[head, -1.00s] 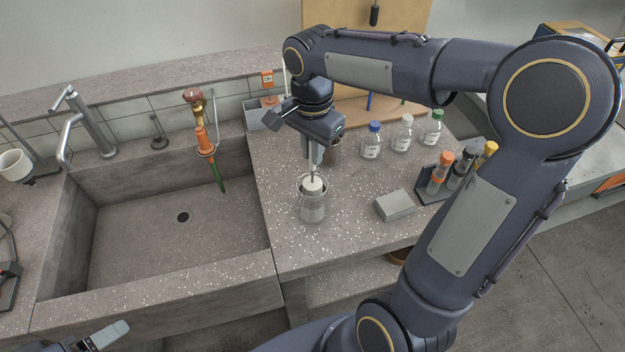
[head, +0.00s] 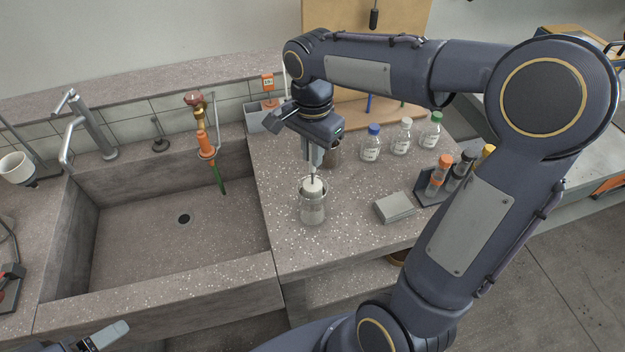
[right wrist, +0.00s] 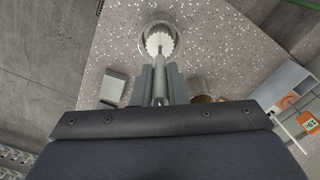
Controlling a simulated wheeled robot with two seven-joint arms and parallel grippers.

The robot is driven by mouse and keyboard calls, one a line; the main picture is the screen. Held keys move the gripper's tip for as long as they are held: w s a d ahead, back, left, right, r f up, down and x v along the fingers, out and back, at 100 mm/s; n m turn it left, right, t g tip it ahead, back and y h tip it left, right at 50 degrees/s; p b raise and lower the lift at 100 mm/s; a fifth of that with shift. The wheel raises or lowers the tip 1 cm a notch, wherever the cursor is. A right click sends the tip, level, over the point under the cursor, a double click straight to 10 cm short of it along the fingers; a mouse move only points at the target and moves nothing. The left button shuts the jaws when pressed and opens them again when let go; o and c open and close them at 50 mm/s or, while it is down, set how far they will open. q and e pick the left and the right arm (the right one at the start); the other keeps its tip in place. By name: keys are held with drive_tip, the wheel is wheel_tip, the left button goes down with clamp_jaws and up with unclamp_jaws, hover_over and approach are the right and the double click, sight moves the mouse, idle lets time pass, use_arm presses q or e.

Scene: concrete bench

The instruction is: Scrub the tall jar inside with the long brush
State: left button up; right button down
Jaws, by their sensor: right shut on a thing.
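The tall glass jar (head: 312,211) stands upright on the bench near its front left edge, beside the sink. My right gripper (head: 313,164) is above the jar, pointing down and shut on the long brush. The brush's white bristle head (head: 313,187) is at the jar's mouth, its upper part showing within the rim; how deep its lower end reaches is hard to tell. In the right wrist view the white bristles (right wrist: 159,43) lie inside the round outline of the jar (right wrist: 172,25), and the fingers (right wrist: 160,86) hold the handle. Part of my left gripper (head: 100,338) shows at the bottom left; its jaws are unclear.
A grey box (head: 395,207) lies right of the jar. Bottles with blue (head: 373,142), white and green caps stand behind it, and a rack of capped tubes (head: 436,190) stands at right. The sink (head: 150,225) is left.

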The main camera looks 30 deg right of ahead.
sight(312, 169)
drive_tip(key=shift+f+b, duration=1.75)
drive_tip(key=shift+f, duration=0.65)
wheel_tip(312, 169, up, 5)
drive_tip(key=p, duration=0.4)
wheel_tip(312, 169, down, 5)
drive_tip(key=b, duration=0.3)
drive_tip(key=shift+r, duration=0.3)
wheel_tip(312, 169, up, 13)
drive_tip(key=p, duration=1.1)
drive_tip(key=shift+r, duration=0.15)
